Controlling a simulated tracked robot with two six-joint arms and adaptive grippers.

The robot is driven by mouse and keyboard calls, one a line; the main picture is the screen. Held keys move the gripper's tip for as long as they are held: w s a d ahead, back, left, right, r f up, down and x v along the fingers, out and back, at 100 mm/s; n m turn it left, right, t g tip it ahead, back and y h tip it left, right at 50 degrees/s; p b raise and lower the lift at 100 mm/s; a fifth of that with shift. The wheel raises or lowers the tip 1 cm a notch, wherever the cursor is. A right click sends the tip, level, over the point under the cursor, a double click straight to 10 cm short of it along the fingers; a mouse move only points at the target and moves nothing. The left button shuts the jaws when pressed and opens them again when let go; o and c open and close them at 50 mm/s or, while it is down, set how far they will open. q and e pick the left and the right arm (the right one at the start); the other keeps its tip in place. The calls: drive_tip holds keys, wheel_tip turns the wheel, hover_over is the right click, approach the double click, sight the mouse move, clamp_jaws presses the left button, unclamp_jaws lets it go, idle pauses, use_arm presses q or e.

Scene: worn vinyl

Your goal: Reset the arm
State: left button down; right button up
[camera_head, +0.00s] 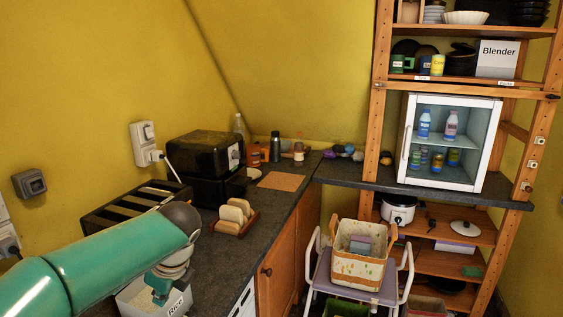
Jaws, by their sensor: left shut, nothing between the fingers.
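My left arm comes in from the left, a large green link ending in a dark rounded joint. Below that joint my left gripper (161,293) points down, with green parts showing at its lower end. It is shut and empty, at the opening of a white container labelled "Rice" (181,304) at the bottom of the picture. Whether its tips are inside the container or just over it is hard to tell. My right gripper is out of view.
A small glass-door fridge (448,178) stands on the shelving. A chair holds a basket (358,270). Counter right of my gripper is clear.

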use_arm(q)
drive_tip(key=s+d+f+n+g+h, duration=0.1)
drive_tip(key=s+d+f+n+h, duration=0.15)
drive_tip(key=f, duration=0.65)
drive_tip(key=s+d+f+n+h, duration=0.15)
drive_tip(key=d+f, duration=0.25)
drive_tip(key=f, duration=0.4)
drive_tip(key=s+d+f+n+g+h, duration=0.1)
drive_tip(key=s+d+f+n+h, duration=0.15)
drive_tip(key=f, duration=0.65)
drive_tip(key=s+d+f+n+h, duration=0.1)
drive_tip(key=s+f+n, duration=0.5)
drive_tip(key=s+n, duration=0.2)
drive_tip(key=s+d+f+n+h, duration=0.1)
drive_tip(key=s+d+f+n, duration=0.1)
drive_tip(key=s+f+n, duration=0.5)
drive_tip(key=s+n, duration=0.1)
drive_tip(key=s, duration=0.2)
drive_tip(key=shift+f+n, duration=0.15)
drive_tip(key=shift+n, duration=0.2)
drive_tip(key=shift+s+a, duration=0.1)
